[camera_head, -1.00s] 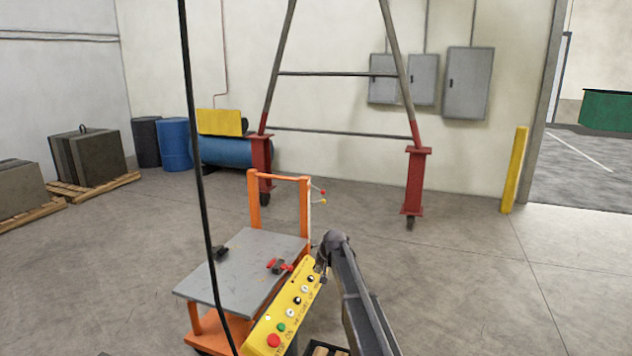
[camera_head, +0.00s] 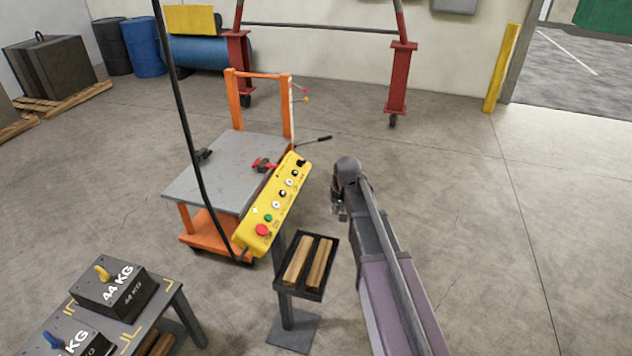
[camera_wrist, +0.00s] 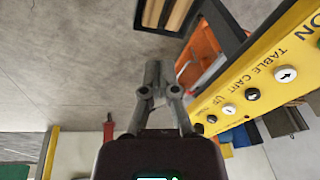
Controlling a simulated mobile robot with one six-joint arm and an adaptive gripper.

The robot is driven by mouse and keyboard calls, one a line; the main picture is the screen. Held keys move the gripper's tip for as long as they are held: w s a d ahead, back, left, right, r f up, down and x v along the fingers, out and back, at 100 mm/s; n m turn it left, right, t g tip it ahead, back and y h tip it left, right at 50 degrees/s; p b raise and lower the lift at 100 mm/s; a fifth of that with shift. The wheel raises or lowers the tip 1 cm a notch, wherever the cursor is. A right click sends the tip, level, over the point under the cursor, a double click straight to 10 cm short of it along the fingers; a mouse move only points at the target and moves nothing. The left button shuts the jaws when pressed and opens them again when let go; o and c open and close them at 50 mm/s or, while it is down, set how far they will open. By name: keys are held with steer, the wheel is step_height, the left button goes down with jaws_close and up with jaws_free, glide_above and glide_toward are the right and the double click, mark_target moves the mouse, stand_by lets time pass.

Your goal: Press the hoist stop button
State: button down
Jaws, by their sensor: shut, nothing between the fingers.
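In the wrist view the pendant (camera_wrist: 262,62) fills the right side, with lettering "TABLE CART UP" and black and white buttons; the red button does not show there. My gripper (camera_head: 338,212) is right of the pendant, apart from it. In the wrist view my gripper (camera_wrist: 155,72) is shut and empty.
A grey-topped orange cart (camera_head: 225,170) stands behind the pendant. A black tray (camera_head: 305,290) with wooden blocks stands on a post below it. A bench with 44 kg weights (camera_head: 115,285) is at lower left. The floor to the right is clear.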

steer(key=s+d+g, duration=0.1)
steer(key=s+d, duration=0.2)
steer(key=s, duration=0.7)
steer(key=s+d+g+h, duration=0.1)
steer(key=s+d, duration=0.2)
steer(key=s, duration=0.8)
steer(key=shift+d+f, duration=0.15)
steer(key=shift+f, duration=0.1)
